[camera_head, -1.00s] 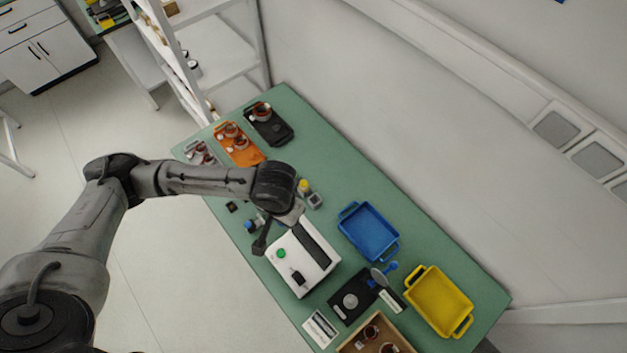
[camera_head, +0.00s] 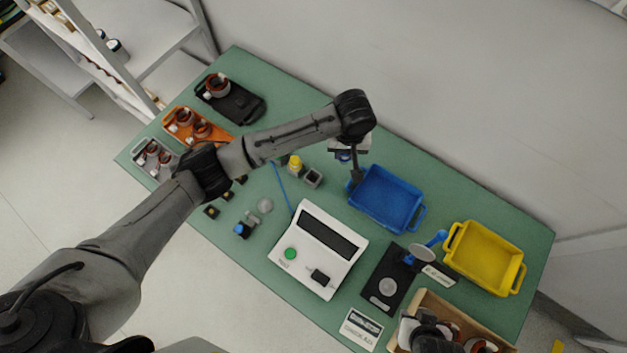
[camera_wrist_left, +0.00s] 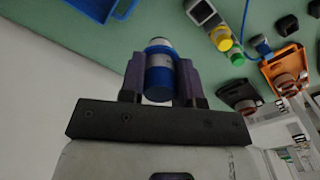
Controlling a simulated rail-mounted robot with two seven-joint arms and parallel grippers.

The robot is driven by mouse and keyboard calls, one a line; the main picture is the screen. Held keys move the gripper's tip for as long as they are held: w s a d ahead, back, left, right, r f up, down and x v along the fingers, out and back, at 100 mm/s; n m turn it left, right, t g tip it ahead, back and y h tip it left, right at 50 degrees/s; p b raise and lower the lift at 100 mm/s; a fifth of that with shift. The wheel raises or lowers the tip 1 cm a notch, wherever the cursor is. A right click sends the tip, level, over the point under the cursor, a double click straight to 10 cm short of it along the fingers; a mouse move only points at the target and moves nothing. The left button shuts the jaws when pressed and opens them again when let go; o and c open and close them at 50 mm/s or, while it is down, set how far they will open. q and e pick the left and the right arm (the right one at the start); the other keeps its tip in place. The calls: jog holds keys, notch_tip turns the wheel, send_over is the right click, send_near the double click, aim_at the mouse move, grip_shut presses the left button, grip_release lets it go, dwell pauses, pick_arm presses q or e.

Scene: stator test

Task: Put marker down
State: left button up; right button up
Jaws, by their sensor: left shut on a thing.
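The marker (camera_wrist_left: 159,82) is a short blue cylinder with a pale band and a pale end. My left gripper (camera_wrist_left: 160,70) is shut on it, one dark finger on each side, in the left wrist view. In the head view my left gripper (camera_head: 354,172) is at the back of the green table (camera_head: 290,110), beside the left end of the blue tray (camera_head: 388,200). Only a little blue shows by the gripper there. How high the marker is above the table is unclear. My right wrist (camera_head: 432,338) shows at the bottom edge; its fingers are hidden.
A white tester (camera_head: 318,248) with a green button stands in the middle. A yellow-capped bottle (camera_head: 295,165) and a small grey box (camera_head: 313,178) are left of the gripper. A black plate (camera_head: 388,278), yellow tray (camera_head: 487,258) and crate (camera_head: 425,297) lie right. Trays with stators stand far left.

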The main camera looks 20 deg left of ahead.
pick_arm(q)
notch_tip(320, 180, down, 4)
jog(key=w+d+b, duration=0.2)
jog(key=d, duration=0.1)
jog(key=shift+n, duration=0.3)
jog(key=shift+s+a+f+b, duration=0.15)
jog(key=shift+s+a+f, duration=0.65)
jog(key=shift+a+f, duration=1)
jog(key=shift+s+a+f+b, duration=0.1)
jog(key=shift+s+a+f, duration=0.65)
jog(key=shift+a+f, duration=1.1)
jog(key=shift+s+a+f+b, duration=0.15)
jog(key=shift+s+a+f, duration=0.65)
jog(key=shift+a+f, duration=1)
jog(key=shift+d, duration=0.1)
pick_arm(e)
notch_tip(320, 180, down, 4)
jog(key=shift+a+f, duration=0.1)
jog(key=shift+a, duration=0.05)
pick_arm(q)
jog(key=shift+f, duration=0.3)
jog(key=shift+f, duration=0.15)
jog(key=o, duration=0.9)
pick_arm(e)
jog(key=shift+a+r, duration=0.15)
jog(key=shift+r, duration=0.05)
jog(key=shift+f, duration=0.1)
